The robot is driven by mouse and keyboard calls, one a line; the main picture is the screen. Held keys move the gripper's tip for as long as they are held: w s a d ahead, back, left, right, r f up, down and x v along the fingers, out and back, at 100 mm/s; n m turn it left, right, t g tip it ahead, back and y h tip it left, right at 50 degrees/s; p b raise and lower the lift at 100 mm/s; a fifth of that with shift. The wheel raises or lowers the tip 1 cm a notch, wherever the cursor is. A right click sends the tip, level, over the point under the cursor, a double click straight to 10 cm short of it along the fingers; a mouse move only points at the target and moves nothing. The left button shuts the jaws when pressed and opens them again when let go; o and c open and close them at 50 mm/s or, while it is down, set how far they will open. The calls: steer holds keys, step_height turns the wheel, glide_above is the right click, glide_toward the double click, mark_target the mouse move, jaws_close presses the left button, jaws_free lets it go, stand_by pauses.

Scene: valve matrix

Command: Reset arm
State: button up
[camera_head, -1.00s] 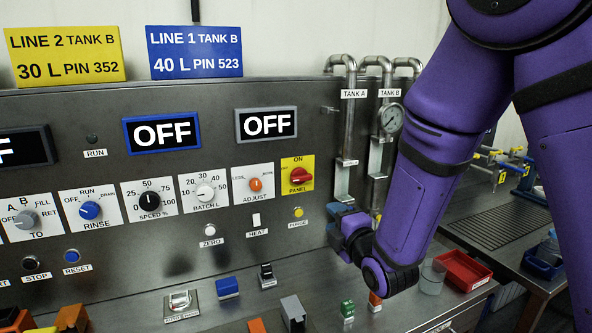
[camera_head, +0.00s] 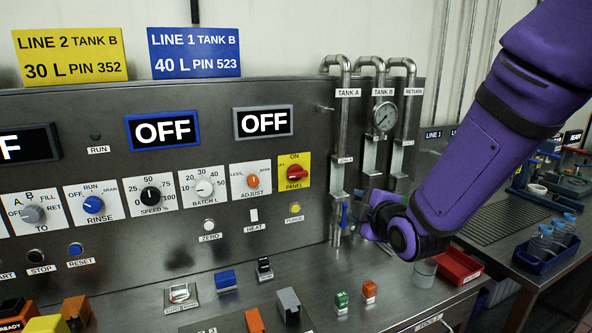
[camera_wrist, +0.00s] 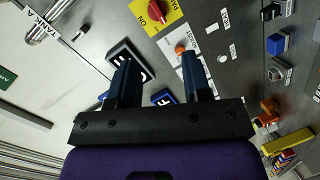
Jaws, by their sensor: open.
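My purple arm reaches in from the upper right in the head view, with its wrist in front of the lower pipes. My gripper (camera_wrist: 158,85) shows in the wrist view with two dark fingers apart and nothing between them. Beyond the fingers is the control panel (camera_head: 330,105), seen turned, with the red PANEL knob (camera_wrist: 157,12) on its yellow plate and the orange ADJUST knob (camera_wrist: 180,50). In the head view the fingers are hidden or too small to judge. The displays (camera_head: 162,130) read OFF.
Pipes with a gauge (camera_head: 386,116) stand beside my wrist. A blue lever (camera_head: 344,215) is close to its left.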

steer(key=s+d+r+m+g+h, duration=0.3)
steer(key=s+d+r+m+g, duration=0.2)
steer(key=s+d+r+m, duration=0.45)
steer(key=s+d+m+g, duration=0.2)
steer(key=s+d+m, duration=0.1)
steer(key=s, duration=0.6)
steer(key=s+d+m+g+h, duration=0.1)
steer(key=s+d+m, duration=0.3)
steer(key=s, duration=0.5)
steer(key=shift+s+r+m+g+h, duration=0.35)
steer(key=shift+r+m+g, duration=0.15)
steer(key=shift+g, duration=0.3)
